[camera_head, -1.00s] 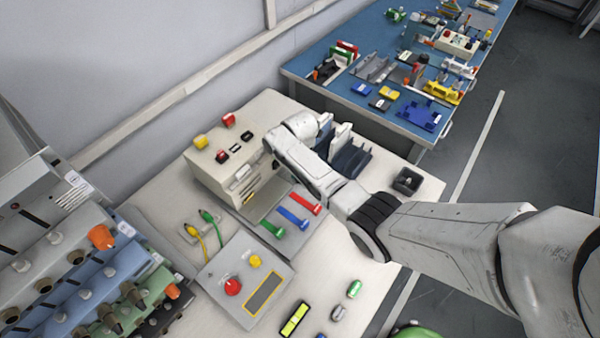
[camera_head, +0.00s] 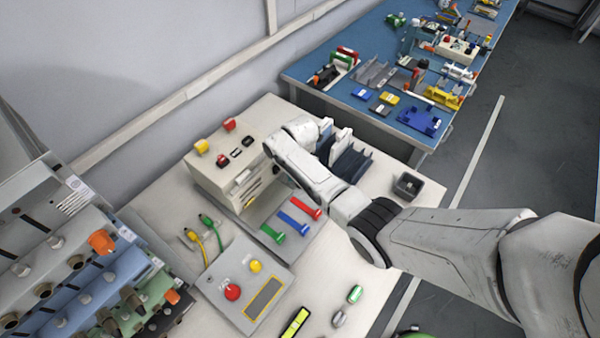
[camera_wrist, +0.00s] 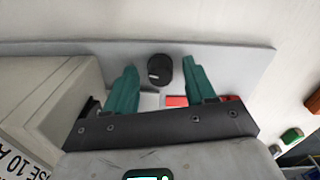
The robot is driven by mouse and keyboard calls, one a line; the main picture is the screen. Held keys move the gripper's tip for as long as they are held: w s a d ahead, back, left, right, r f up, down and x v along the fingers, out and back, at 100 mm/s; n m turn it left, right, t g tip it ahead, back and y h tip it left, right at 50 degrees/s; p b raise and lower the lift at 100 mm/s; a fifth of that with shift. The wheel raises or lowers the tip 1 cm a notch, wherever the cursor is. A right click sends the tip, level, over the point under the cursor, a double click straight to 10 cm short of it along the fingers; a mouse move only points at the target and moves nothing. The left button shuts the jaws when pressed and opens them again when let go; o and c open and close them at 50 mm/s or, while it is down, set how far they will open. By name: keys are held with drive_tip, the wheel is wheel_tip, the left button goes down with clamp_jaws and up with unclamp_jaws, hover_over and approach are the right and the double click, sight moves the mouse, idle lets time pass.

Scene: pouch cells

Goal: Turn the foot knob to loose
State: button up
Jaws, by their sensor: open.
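The foot knob (camera_wrist: 159,70) is a round black knob with a pale mark across its face. In the wrist view it sits on the grey base plate (camera_wrist: 235,62), near the plate's far edge. My gripper (camera_wrist: 160,66) is open, with its two teal fingers apart. The knob shows between the fingertips, with a gap on each side; I cannot tell whether the fingers are down at its height. In the head view my arm hides the knob, and the fingers cannot be made out there.
The beige machine (camera_head: 208,173) with buttons stands beside the plate. A control box (camera_head: 222,272) stands nearer. A dark open bin (camera_head: 407,186) is at the right.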

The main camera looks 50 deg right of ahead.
wheel_tip(320, 180, up, 11)
drive_tip(key=shift+f, duration=0.2)
drive_tip(key=shift+a, duration=0.1)
idle(0.6)
